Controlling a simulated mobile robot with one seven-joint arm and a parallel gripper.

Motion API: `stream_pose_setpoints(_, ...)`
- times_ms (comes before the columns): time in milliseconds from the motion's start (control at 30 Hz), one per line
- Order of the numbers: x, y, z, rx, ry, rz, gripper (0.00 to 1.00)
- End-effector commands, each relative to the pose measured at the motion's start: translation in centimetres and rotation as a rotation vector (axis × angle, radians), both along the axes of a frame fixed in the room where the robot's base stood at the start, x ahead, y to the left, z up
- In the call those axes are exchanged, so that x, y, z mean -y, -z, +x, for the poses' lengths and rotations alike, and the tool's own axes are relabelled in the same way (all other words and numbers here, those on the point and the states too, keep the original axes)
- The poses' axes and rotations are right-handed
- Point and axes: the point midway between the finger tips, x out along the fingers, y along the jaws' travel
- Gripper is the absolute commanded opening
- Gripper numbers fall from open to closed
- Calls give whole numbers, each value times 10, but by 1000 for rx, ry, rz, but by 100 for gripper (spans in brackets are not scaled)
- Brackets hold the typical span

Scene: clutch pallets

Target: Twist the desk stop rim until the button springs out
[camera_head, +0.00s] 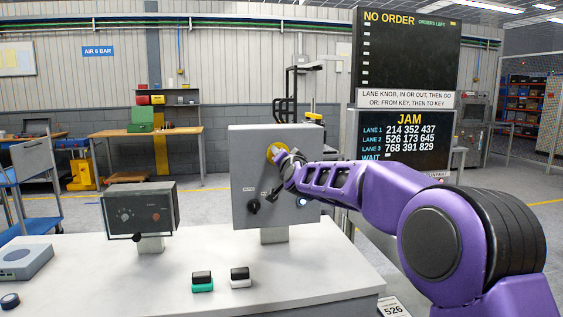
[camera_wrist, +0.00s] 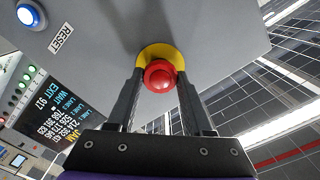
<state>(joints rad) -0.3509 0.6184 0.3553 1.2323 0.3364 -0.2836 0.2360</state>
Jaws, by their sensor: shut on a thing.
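The stop button (camera_wrist: 160,76) is a red mushroom head on a yellow disc (camera_wrist: 158,53), mounted on the face of a grey control box (camera_head: 245,185) on the desk. In the wrist view my gripper (camera_wrist: 160,72) has one finger on each side of the red rim and is shut on it. In the head view the yellow disc (camera_head: 276,151) shows at the box's upper part, and my gripper (camera_head: 283,158) covers most of the red head. I cannot tell how far the button stands out.
A blue-lit reset button (camera_wrist: 28,15) and a black knob (camera_head: 253,207) sit on the same box. A smaller dark control box (camera_head: 140,210) stands left on the white desk (camera_head: 120,275). Two stamp-like blocks (camera_head: 202,282) (camera_head: 240,278) lie in front. A sign (camera_head: 405,145) reads JAM.

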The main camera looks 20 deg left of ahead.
Motion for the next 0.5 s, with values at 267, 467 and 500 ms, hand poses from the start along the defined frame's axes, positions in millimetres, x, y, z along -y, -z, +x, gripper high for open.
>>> stream_pose_setpoints(267,0,0,0,-28,0,48,0)
stream_pose_setpoints(467,0,-1,0,-30,0,51,0)
stream_pose_setpoints(500,0,-1,0,-30,0,51,0)
